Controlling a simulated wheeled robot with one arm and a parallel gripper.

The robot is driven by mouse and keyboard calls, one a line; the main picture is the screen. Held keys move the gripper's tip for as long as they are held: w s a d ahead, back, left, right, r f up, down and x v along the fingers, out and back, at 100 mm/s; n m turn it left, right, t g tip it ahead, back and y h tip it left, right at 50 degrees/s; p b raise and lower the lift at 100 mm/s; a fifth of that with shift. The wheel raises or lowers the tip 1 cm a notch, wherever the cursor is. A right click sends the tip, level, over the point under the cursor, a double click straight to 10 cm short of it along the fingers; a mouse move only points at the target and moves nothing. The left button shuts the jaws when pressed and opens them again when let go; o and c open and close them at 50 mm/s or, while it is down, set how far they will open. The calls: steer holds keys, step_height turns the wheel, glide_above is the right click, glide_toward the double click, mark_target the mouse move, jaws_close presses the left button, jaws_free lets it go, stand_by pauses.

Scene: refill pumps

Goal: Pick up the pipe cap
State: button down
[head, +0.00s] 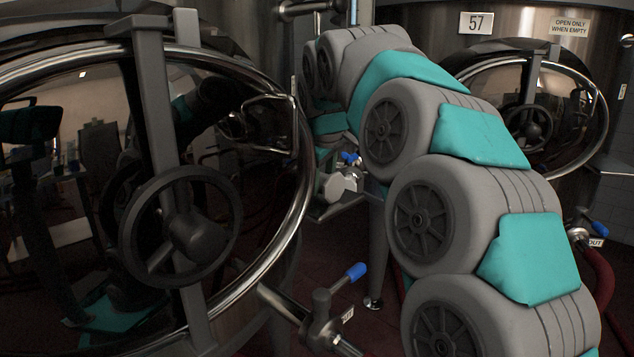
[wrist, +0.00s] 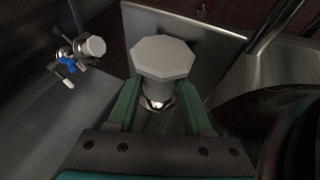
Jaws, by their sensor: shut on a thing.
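The pipe cap (wrist: 163,58) is a light grey, octagonal-topped piece in the middle of the wrist view. My gripper (wrist: 161,90) has its two green fingers on either side of it, shut on the cap's narrower part below the wide top. A shiny metal part shows between the fingers just below. I cannot tell whether the cap is still touching anything under it. In the head view my arm reaches away to the back, and its far end hides the gripper and the held cap.
A second grey capped fitting with a blue-handled valve (wrist: 68,62) is at the left in the wrist view. In the head view, large steel tanks with round hatches stand left (head: 180,225) and right (head: 533,122). Another blue-handled valve (head: 322,320) sticks out low in front.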

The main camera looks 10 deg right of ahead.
mark_target(323, 176)
steer(key=shift+r, duration=0.1)
stand_by(0.3)
steer(key=shift+r+p, duration=0.35)
steer(key=shift+r, duration=4.6)
steer(key=shift+s+f, duration=0.1)
